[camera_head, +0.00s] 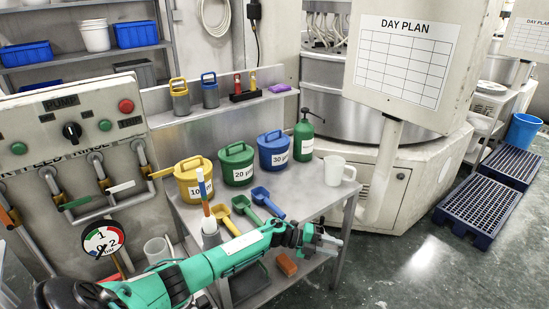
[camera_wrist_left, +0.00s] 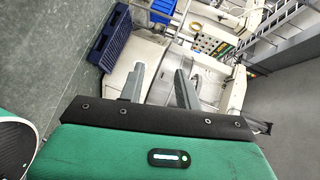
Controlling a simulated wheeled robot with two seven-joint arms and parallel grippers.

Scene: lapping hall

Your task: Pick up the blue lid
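The blue lid (camera_head: 272,138) sits on the blue pot (camera_head: 274,156) marked 30, at the right of a row of lidded pots on the metal table. Its raised handle faces up. My left gripper (camera_head: 332,242) is in front of the table's right part, well nearer to me than the lid and apart from it. In the left wrist view the fingers of my left gripper (camera_wrist_left: 160,88) are spread with nothing between them. I cannot make out the blue lid in that view. My right gripper is not in view.
A green pot (camera_head: 236,170) and yellow pot (camera_head: 194,186) stand left of the blue one. A green pump bottle (camera_head: 304,137) and white mug (camera_head: 338,171) stand right of it. Several coloured scoops lie in front. The machine's DAY PLAN panel (camera_head: 402,60) overhangs on the right.

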